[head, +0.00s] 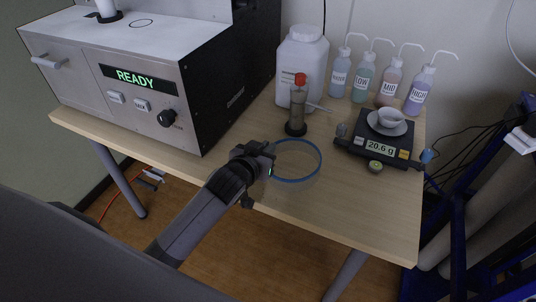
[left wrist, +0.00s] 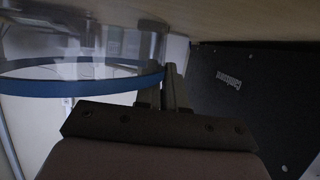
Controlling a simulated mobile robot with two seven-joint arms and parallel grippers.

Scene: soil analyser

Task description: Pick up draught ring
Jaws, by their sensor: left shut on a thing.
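The draught ring (head: 318,171) is a clear, low cylinder with a blue rim, near the front edge of the table in the head view. My left gripper (head: 269,163) is at the left side of the ring and is shut on its wall. In the left wrist view the ring's blue rim (left wrist: 80,88) runs from the left edge to my left gripper's fingers (left wrist: 172,90), which pinch it. I cannot tell whether the ring touches the table. My right gripper is not in view.
The analyser (head: 150,90) showing READY stands at the left. A sample tube with a red cap (head: 298,105) stands behind the ring, before a white jug (head: 302,55). A balance (head: 378,140) reading 20.6 g and several wash bottles (head: 363,78) are at the right. The front right table is clear.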

